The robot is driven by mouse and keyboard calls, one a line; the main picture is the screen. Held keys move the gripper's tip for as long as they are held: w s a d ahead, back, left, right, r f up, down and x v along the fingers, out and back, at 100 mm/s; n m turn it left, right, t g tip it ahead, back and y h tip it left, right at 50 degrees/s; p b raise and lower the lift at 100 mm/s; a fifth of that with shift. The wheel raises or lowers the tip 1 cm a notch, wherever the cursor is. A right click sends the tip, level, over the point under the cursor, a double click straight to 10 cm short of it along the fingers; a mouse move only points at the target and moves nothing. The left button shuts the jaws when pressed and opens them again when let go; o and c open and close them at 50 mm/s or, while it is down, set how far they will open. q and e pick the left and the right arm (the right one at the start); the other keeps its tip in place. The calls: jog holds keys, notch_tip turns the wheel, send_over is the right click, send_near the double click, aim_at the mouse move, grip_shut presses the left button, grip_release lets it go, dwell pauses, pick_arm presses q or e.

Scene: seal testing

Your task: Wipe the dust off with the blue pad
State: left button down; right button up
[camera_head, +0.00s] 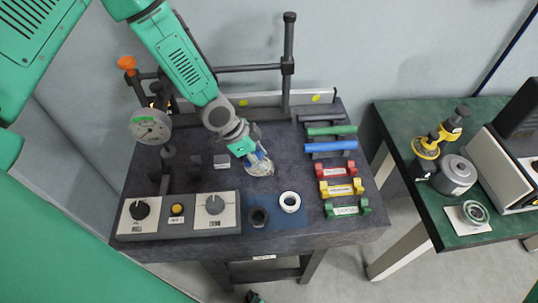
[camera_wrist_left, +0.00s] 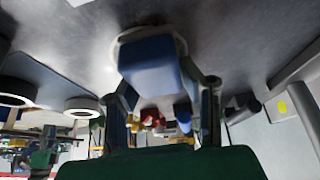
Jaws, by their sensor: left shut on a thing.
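My left gripper (camera_head: 254,158) reaches down to the middle of the dark bench (camera_head: 220,135). In the left wrist view its fingers (camera_wrist_left: 160,90) are shut on a blue pad (camera_wrist_left: 150,65). The pad is over a pale round patch (camera_wrist_left: 128,38), which shows in the head view as a greyish-white spot (camera_head: 262,170) at the fingertips. The pad appears to touch or nearly touch the patch; I cannot tell which. I cannot tell whether the patch is dust or a plate. My right gripper is not in view.
A control panel (camera_head: 180,215) with knobs, a black ring (camera_head: 259,216) and a white ring (camera_head: 290,202) line the front. Coloured bars, including a blue one (camera_head: 330,147), stand at the right. A gauge (camera_head: 150,127) is left. A green side table (camera_head: 420,190) stands apart.

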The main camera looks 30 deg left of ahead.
aim_at(245, 157)
pick_arm(q)
jog(key=shift+s+a+f+p, duration=0.2)
jog(key=shift+s+a+p, duration=0.1)
jog(key=shift+s+a, duration=0.6)
jog(key=shift+a, duration=0.55)
jog(key=shift+r+p, duration=0.55)
jog(key=r+p, duration=0.4)
jog(key=r, duration=0.1)
jog(key=shift+w, duration=0.2)
jog(key=shift+d+r, duration=0.1)
jog(key=shift+d, duration=0.05)
jog(key=shift+r, duration=0.1)
